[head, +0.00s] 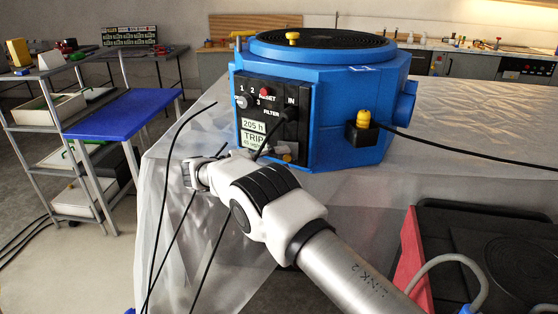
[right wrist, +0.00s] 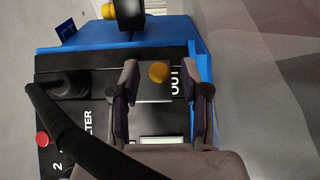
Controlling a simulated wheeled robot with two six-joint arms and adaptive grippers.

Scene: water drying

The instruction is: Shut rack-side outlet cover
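The blue dryer (head: 340,120) stands on the sheeted table, with a black control panel (head: 248,108) facing left-front. The right wrist view shows the panel's OUT label (right wrist: 176,82) beside a yellow knob (right wrist: 158,72), which seems to belong to the outlet cover. Whether the cover is open or shut I cannot tell. My right gripper (right wrist: 160,65) is open at the panel's lower part, a finger on either side of the knob, with gaps between. In the head view my arm partly hides this spot. My left gripper is not in view.
A black cable (head: 465,150) runs from a yellow-capped connector (head: 363,118) on the dryer's right side. Another black hose (right wrist: 60,120) crosses the right wrist view near my gripper. A metal rack with a blue shelf (head: 120,117) stands at left.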

